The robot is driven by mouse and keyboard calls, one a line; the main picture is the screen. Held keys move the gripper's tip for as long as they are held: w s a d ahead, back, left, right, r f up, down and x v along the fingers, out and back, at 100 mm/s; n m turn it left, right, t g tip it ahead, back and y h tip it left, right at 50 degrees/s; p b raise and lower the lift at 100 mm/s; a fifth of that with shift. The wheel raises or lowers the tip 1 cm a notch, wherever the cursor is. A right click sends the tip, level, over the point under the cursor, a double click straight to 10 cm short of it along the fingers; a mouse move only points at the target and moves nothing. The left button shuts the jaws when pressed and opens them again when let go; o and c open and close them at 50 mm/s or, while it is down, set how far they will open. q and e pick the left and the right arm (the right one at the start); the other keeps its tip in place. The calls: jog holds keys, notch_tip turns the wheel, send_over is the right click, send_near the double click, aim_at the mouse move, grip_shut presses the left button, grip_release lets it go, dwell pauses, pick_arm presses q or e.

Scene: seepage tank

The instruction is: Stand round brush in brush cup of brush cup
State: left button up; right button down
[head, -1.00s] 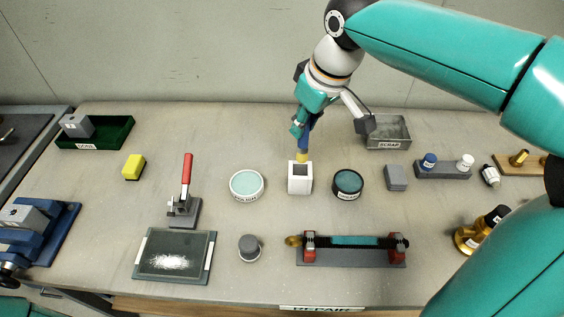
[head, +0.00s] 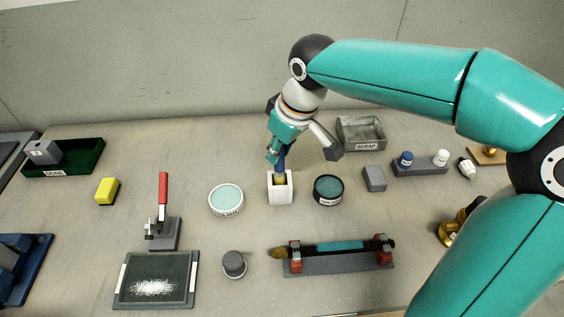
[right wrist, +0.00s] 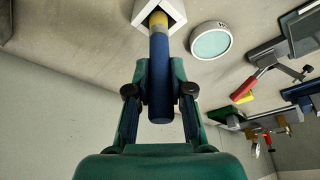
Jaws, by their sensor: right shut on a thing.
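My right gripper (right wrist: 160,92) is shut on the blue handle; in the head view the right gripper (head: 277,155) stands over the white brush cup (head: 280,193). The brush's yellow part (head: 280,178) is at the cup's mouth and its tip is hidden inside. In the right wrist view the white brush cup (right wrist: 172,12) surrounds the brush's lower end. The brush looks close to upright. My left gripper is not seen.
A pale round tub (head: 226,199) stands left of the cup and a dark round tub (head: 328,190) stands right of it, both close. A grey block (head: 374,178) and a scrap tray (head: 361,134) are further right. A red-handled tool (head: 163,195) stands to the left.

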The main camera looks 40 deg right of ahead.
aim_at(283, 156)
notch_tip(283, 156, down, 4)
jog(key=shift+r, duration=0.1)
jog(key=shift+f, duration=0.2)
jog(key=c, duration=1)
grip_release()
jog(key=shift+c, duration=0.2)
jog(key=shift+r, duration=0.15)
jog(key=p+v, duration=0.1)
jog(key=v, duration=1.5)
jog(key=shift+r, duration=0.35)
